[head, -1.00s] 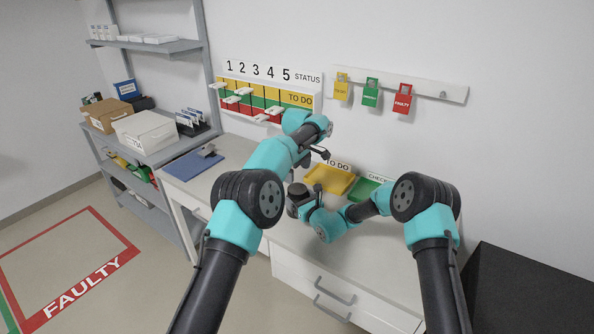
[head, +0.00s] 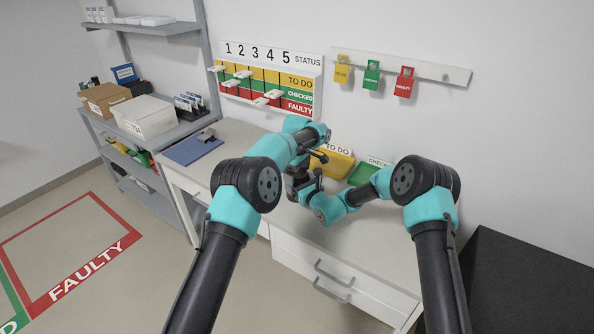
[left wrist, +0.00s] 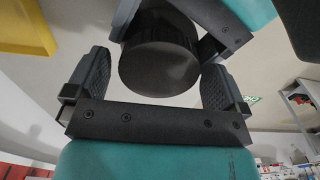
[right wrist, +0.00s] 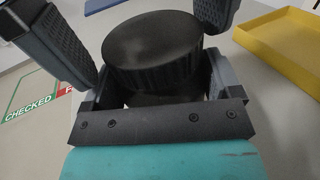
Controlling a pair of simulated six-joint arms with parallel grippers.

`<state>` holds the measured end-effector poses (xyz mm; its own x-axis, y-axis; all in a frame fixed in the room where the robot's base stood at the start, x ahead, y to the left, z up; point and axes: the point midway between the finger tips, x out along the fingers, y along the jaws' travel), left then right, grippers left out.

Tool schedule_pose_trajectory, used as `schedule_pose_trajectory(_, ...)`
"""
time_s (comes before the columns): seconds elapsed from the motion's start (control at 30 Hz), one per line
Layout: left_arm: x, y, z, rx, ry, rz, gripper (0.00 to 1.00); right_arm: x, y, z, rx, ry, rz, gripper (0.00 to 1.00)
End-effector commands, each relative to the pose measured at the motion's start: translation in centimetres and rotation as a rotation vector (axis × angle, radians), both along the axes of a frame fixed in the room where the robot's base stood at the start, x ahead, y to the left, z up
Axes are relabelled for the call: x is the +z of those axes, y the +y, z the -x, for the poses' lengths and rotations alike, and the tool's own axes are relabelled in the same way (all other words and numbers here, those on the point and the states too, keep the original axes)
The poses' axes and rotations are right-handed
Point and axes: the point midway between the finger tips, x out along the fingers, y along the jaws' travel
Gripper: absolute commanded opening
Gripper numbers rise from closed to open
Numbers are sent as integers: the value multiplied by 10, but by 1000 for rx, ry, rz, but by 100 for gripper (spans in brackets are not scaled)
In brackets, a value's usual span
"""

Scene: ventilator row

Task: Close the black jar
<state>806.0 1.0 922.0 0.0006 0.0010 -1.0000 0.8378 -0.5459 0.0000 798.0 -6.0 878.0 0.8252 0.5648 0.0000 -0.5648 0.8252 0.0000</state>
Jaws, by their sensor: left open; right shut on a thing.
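The black jar (right wrist: 150,85) is upright between the fingers of my right gripper (right wrist: 160,82), which is shut on its body. A round black lid (right wrist: 152,42) with a ridged edge sits on top of the jar; I cannot tell how tightly it is seated. My left gripper (left wrist: 155,62) is open, with one finger on each side of the lid (left wrist: 160,66). Small gaps show between these fingers and the lid in the left wrist view. In the head view the jar is mostly hidden by my grippers.
A yellow TO DO tray (head: 338,165) and a green CHECKED tray (head: 362,174) lie behind the grippers on the white worktop (head: 330,234). A blue mat (head: 192,150) lies at the left. The status board (head: 265,90) hangs on the wall.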

Motion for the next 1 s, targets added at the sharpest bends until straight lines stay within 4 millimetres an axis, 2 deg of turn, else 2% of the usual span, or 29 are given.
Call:
schedule_pose_trajectory(0.07,0,0,0,0,0,0,99,0,0,0,0,-1,-1,18)
schedule_pose_trajectory(0.53,0,0,0,0,1,0,54,0,0,0,-1,-1,-1,18)
schedule_pose_trajectory(0.57,0,0,0,0,1,0,84,0,-1,0,-1,-1,-1,18)
schedule_pose_trajectory(0.6,0,0,0,0,1,0,88,0,-1,0,-1,-1,-1,18)
schedule_pose_trajectory(0.73,0,0,0,0,1,-1,100,0,0,0,-1,-1,-1,18)
schedule_pose_trajectory(1.0,2,0,0,0,0,0,100,0,0,0,0,-1,-1,18)
